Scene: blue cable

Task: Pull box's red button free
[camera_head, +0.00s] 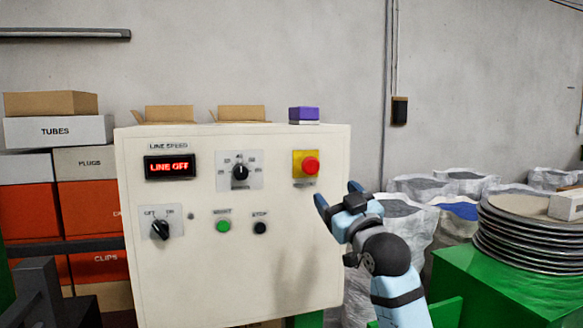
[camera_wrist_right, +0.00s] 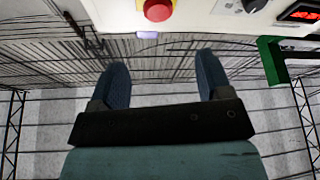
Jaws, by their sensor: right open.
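The red button (camera_head: 310,166) is a mushroom knob on a yellow plate (camera_head: 297,156) at the upper right of the cream control box (camera_head: 170,270). In the right wrist view the red button (camera_wrist_right: 157,9) shows at the top edge, beyond and between the fingertips. My right gripper (camera_head: 338,193) is in front of the box's right edge in the head view, below and right of the button. It is open and empty, and apart from the button. In the right wrist view its two blue fingers (camera_wrist_right: 160,72) stand wide apart. My left gripper is not in view.
The box also carries a lit "LINE OFF" display (camera_head: 170,167), a speed dial (camera_head: 240,172), a selector knob (camera_head: 160,229), a green button (camera_head: 223,226) and a black button (camera_head: 260,228). A purple block (camera_head: 303,114) sits on top. Stacked plates (camera_head: 520,245) stand at right.

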